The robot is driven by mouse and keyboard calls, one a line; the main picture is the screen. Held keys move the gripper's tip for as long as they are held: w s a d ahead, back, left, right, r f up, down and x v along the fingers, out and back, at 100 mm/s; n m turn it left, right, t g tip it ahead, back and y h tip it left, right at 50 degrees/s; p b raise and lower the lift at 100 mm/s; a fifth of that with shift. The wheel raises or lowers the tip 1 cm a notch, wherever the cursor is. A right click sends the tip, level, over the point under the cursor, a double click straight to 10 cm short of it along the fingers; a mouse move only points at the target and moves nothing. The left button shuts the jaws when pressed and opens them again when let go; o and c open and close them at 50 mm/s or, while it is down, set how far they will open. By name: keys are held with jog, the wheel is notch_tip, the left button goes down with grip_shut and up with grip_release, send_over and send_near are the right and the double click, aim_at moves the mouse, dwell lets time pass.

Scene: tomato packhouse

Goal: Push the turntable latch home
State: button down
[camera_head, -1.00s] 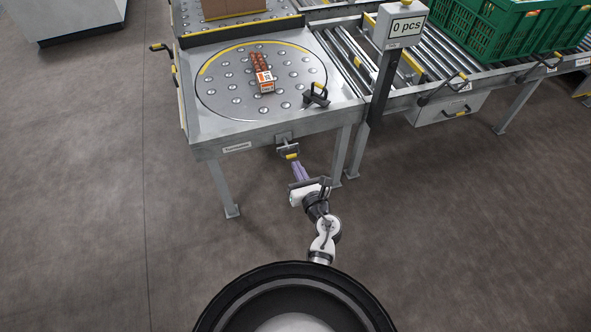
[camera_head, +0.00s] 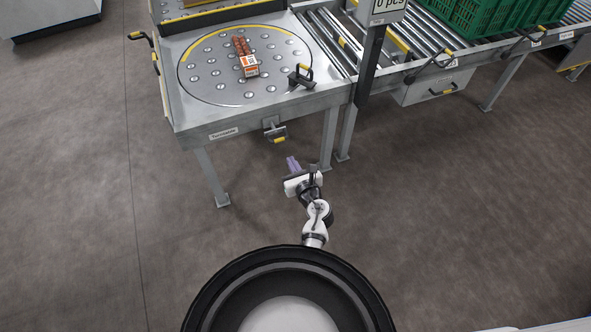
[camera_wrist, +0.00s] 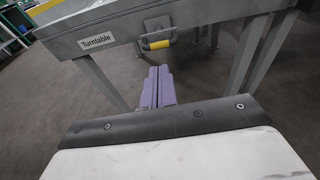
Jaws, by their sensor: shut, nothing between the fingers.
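The turntable latch (camera_head: 275,132) is a grey bracket with a yellow grip on the front edge of the turntable table (camera_head: 240,124). In the wrist view the latch (camera_wrist: 157,42) hangs below the rim, right of the "Turntable" label. My gripper (camera_head: 293,163) is shut and empty, its purple fingers pressed together. It is in front of the latch and apart from it, with a clear gap. In the wrist view the fingertips (camera_wrist: 159,72) point toward the table, below the yellow grip. I cannot tell how far in the latch sits.
A tomato pack (camera_head: 246,62) lies on the round ball-studded turntable (camera_head: 205,85), near a black handle (camera_head: 300,76). A roller conveyor (camera_head: 425,45) with green crates (camera_head: 480,20) runs off to the right. Table legs (camera_head: 212,178) stand below; the floor in front is clear.

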jog(key=b, duration=0.3)
send_near(276, 131)
jog(key=w+f, duration=0.2)
jog(key=shift+w+a, duration=0.1)
jog(key=shift+a, duration=0.35)
jog(key=x, duration=0.4)
jog(key=shift+w+r, duration=0.25)
jog(key=shift+r, duration=0.35)
jog(key=shift+w+a+r, duration=0.1)
jog(key=shift+p, duration=0.3)
